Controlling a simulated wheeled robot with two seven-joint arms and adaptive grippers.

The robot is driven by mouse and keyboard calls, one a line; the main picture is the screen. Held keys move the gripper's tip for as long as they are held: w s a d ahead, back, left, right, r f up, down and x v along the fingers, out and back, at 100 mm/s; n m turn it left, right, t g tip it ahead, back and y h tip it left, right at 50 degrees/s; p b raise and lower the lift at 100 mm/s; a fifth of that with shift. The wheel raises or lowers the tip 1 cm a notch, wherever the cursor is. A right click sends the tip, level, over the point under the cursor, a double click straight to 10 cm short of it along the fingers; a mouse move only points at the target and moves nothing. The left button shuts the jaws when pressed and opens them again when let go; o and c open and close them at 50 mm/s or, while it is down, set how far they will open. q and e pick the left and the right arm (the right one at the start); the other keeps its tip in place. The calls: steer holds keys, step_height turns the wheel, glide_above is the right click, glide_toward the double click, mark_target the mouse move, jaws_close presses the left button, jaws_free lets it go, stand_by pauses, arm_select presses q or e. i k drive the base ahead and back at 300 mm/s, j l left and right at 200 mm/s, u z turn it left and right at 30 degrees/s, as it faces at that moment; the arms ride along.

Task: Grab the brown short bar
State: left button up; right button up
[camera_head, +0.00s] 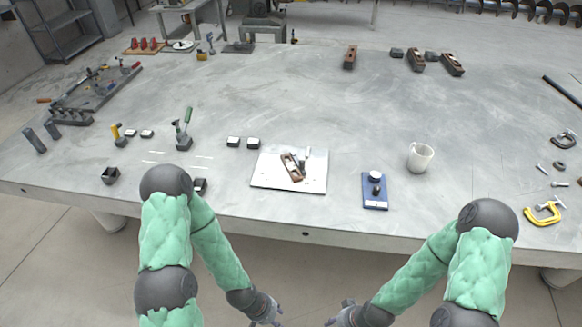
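A short brown bar-like piece (292,168) lies tilted on a white board (262,180) near the front middle of the table. It has metal-coloured parts on it and looks like a small hand plane. Similar brown pieces stand at the back: one alone (350,58) and two more (416,61) to its right. I cannot tell which one is the brown short bar. My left gripper (268,317) and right gripper (335,316) hang low in front of the table, below its front edge and apart from everything on it. Their fingers are too small to read.
The large grey table (330,110) has wide free room in its middle. A blue pad (375,202) with small items and a white mug (421,157) stand right of the board. A yellow clamp (543,213) lies at the right. Small tools, including a green-handled one (185,130), stand left.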

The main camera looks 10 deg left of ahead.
mark_target(291, 166)
steer(key=i+l+u, duration=0.1)
steer(key=u, duration=0.3)
steer(key=i+l+u, duration=0.1)
steer(key=u, duration=0.25)
steer(key=i+l+u, duration=0.15)
steer(key=u, duration=0.25)
